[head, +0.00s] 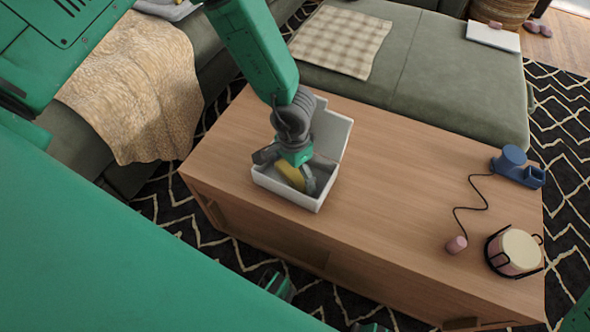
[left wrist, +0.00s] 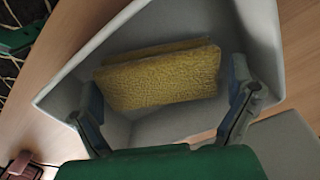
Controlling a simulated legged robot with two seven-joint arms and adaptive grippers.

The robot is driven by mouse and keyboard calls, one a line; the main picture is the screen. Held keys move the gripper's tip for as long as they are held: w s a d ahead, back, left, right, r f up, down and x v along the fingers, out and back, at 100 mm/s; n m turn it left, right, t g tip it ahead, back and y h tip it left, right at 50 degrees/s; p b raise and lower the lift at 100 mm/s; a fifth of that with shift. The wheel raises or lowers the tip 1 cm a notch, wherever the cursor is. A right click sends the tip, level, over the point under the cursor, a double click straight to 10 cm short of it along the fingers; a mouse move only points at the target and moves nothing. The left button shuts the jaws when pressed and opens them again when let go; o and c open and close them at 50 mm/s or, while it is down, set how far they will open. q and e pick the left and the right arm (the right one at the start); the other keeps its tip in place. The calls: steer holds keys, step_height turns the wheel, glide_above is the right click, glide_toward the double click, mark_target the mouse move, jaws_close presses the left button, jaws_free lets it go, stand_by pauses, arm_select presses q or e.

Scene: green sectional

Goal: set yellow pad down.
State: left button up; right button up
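The yellow pad (head: 290,174) is inside a pale grey open box (head: 289,195) on the wooden coffee table. It also shows in the left wrist view (left wrist: 160,82), near one inner wall of the box. My left gripper (head: 287,168) reaches down into the box with its fingers spread on either side of the pad. In the left wrist view, the left finger is close to the pad's left end, and a small gap shows at the right finger (left wrist: 164,80). Whether the pad rests fully on the box floor is unclear. My right gripper is not in view.
The coffee table (head: 400,190) has clear wood to the right of the box. A blue device (head: 517,167) with a black cord and a pink-and-cream jar in a black holder (head: 515,252) stand at its right end. A green sectional (head: 440,75) borders the far side.

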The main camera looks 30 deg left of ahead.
mark_target(296, 172)
arm_select(q)
steer(key=shift+d, duration=0.15)
steer(key=shift+d+r, duration=0.2)
steer(key=shift+r, duration=0.15)
step_height(296, 172, up, 12)
steer(key=p, duration=0.6)
steer(key=s+a+f, duration=0.1)
steer(key=s, duration=0.1)
steer(key=s+a+f+y, duration=0.1)
steer(key=s+a+f, duration=0.1)
steer(key=s+a+f+y, duration=0.1)
steer(key=s+a+f, duration=0.1)
steer(key=shift+s+a+f+n+t, duration=0.1)
steer(key=shift+s+f+n+t, duration=0.1)
steer(key=shift+n+t, duration=0.6)
steer(key=s, duration=0.1)
steer(key=s+a+f, duration=0.1)
steer(key=s, duration=0.1)
steer(key=s+a+f, duration=0.1)
steer(key=shift+s, duration=0.25)
steer(key=s+n+g+h, duration=0.1)
steer(key=s+n+h, duration=0.1)
steer(key=s, duration=0.9)
steer(key=shift+a, duration=0.15)
